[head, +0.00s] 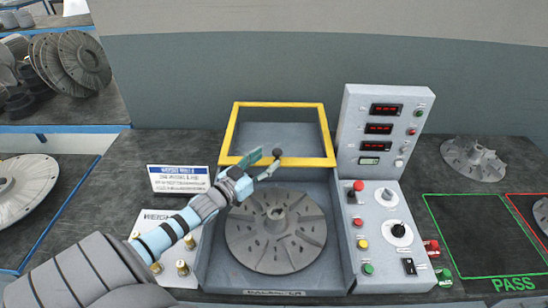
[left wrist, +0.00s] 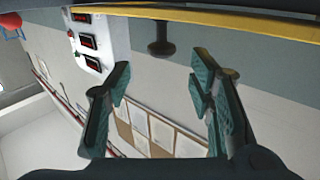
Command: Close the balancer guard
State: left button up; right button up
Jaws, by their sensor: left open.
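The balancer guard (head: 309,162) is a yellow-framed clear panel standing raised at the back of the balancer, above a grey rotor disc (head: 275,231) in the open bay. Its yellow edge (left wrist: 245,22) crosses the top of the left wrist view. A dark round knob (head: 278,153) shows at the guard's lower edge, and it also shows in the left wrist view (left wrist: 160,40). My left gripper (head: 266,163) is open and empty beside the knob. In the left wrist view the knob appears beyond the fingertips (left wrist: 161,78), roughly centred between them. My right gripper is out of view.
A control box with red displays (head: 382,128) stands right of the guard, above a button panel (head: 387,238). A sign (head: 180,179) stands at left. Another finned rotor (head: 473,159) lies at right, behind the clear green-outlined PASS area (head: 482,235).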

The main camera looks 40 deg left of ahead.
aim_at(273, 153)
pick_arm(q)
jog(key=w+p, duration=0.1)
jog(key=w, duration=0.3)
jog(key=shift+w+a, duration=0.1)
jog(key=shift+w, duration=0.65)
jog(key=shift+w+f, duration=0.2)
jog(key=shift+w, duration=0.15)
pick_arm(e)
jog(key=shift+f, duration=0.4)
pick_arm(q)
jog(key=shift+c, duration=0.2)
